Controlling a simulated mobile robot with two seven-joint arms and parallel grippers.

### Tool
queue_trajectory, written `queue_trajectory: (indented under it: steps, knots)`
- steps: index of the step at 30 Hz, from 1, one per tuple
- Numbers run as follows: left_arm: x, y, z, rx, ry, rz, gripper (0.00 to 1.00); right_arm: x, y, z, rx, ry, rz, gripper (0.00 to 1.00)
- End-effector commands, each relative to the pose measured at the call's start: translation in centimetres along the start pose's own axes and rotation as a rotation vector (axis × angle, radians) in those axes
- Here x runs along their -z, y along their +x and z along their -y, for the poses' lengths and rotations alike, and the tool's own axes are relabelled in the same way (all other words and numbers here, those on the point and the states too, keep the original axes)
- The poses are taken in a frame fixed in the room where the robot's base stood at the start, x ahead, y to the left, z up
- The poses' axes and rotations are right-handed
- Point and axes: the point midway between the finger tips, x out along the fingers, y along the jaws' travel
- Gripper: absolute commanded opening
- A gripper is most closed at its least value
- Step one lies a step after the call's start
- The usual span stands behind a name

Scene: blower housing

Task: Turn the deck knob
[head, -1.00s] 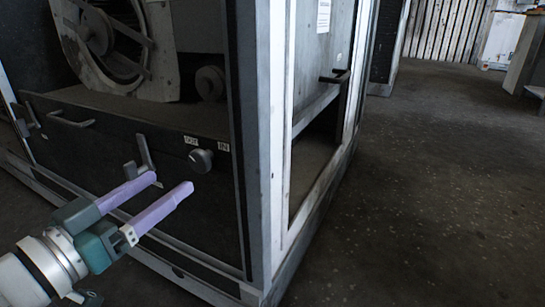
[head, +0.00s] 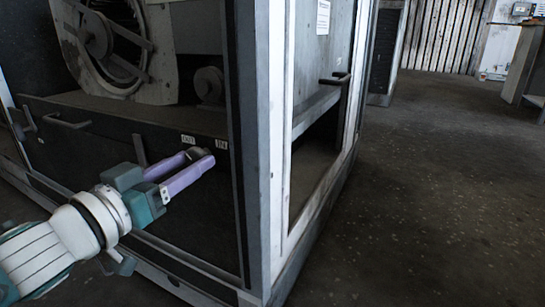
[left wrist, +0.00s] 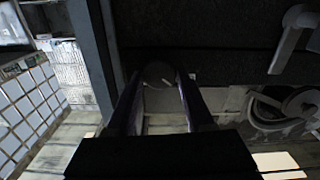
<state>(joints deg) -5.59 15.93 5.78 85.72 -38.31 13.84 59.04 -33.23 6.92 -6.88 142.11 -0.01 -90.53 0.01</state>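The deck knob (head: 196,152) is a round grey knob on the dark front panel of the blower housing (head: 110,137), under two small white labels. In the head view it is mostly hidden by my left gripper (head: 201,157). The gripper's two lilac fingers lie on either side of the knob, close together. In the left wrist view the knob (left wrist: 159,73) shows as a dark disc with a pale mark, between the fingertips, which appear to touch both its sides. My right gripper is not in view.
A grey lever (head: 139,150) stands on the panel just left of the fingers, and a bar handle (head: 67,123) is farther left. The cabinet's pale corner post (head: 268,150) rises to the right. Open floor (head: 430,190) lies right of the cabinet.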

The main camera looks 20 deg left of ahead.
Motion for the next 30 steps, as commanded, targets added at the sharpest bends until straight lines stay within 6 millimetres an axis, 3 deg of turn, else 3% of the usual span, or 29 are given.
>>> queue_trajectory:
  steps: [2,13,23,30]
  knots:
    - [-0.01,-0.01,-0.01,0.0,0.0,0.0,0.42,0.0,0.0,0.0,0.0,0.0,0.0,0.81]
    - [-0.02,-0.02,-0.01,0.0,-0.001,0.0,0.01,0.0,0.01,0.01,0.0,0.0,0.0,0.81]
    - [0.01,-0.02,-0.02,0.0,0.029,0.001,0.0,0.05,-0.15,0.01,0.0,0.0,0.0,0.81]
    - [0.13,0.0,-0.05,0.0,0.154,-0.001,0.0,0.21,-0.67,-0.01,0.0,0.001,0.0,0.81]
